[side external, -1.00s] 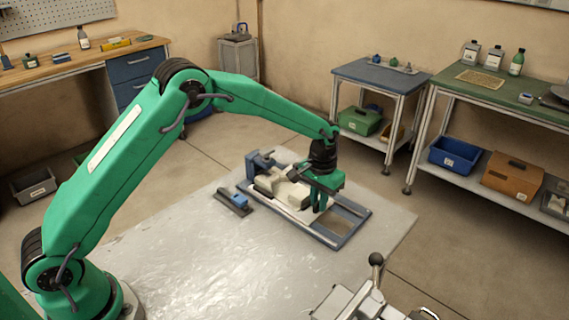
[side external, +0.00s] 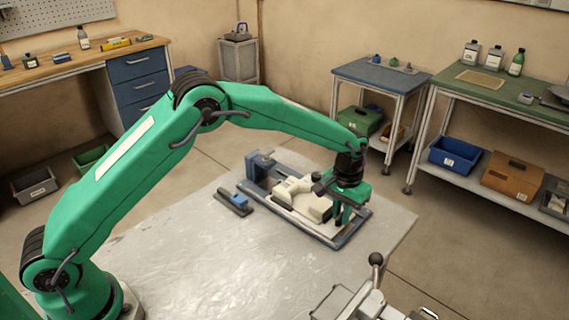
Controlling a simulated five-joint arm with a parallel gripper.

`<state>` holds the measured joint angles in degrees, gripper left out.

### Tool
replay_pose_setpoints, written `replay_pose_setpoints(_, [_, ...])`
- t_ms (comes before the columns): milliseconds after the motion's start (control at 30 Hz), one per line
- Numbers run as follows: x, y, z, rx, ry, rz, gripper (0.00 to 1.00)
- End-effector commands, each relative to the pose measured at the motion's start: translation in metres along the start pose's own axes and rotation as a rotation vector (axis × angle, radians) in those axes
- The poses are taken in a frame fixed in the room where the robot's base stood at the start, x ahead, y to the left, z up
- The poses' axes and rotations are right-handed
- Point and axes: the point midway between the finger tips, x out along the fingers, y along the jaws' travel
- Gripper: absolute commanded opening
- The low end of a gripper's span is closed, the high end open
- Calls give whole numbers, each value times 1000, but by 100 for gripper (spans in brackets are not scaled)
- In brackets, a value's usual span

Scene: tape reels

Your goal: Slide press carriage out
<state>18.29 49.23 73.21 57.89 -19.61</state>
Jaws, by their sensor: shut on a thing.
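The press carriage (side external: 309,203) is a cream block-shaped piece on the rails of a blue-grey press frame (side external: 350,232). It sits toward the right, front end of the frame, still between the rails. My gripper (side external: 342,218) points down at the carriage's right end and is shut on it; the exact grip point is partly hidden by the dark wrist and green fingers. A blue upright clamp part (side external: 256,165) stands at the frame's far left end.
A small blue-and-dark tool (side external: 235,202) lies left of the frame on the pale sheet (side external: 190,260). A metal device with a knobbed lever (side external: 376,259) stands at the bottom right. The sheet's front left is clear.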

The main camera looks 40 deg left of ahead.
Motion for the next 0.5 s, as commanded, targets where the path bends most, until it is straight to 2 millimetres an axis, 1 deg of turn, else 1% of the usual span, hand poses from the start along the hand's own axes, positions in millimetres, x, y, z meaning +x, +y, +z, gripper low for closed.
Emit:
replay_pose_setpoints(33, [-1,7,0,8,10,4,0])
replay_pose_setpoints(67, [-1,7,0,9,11,4,0])
replay_pose_setpoints(100, [-1,8,0,9,11,4,18])
replay_pose_setpoints(200, [-1,7,-1,8,11,4,36])
replay_pose_setpoints(500, [-1,5,0,6,7,3,36])
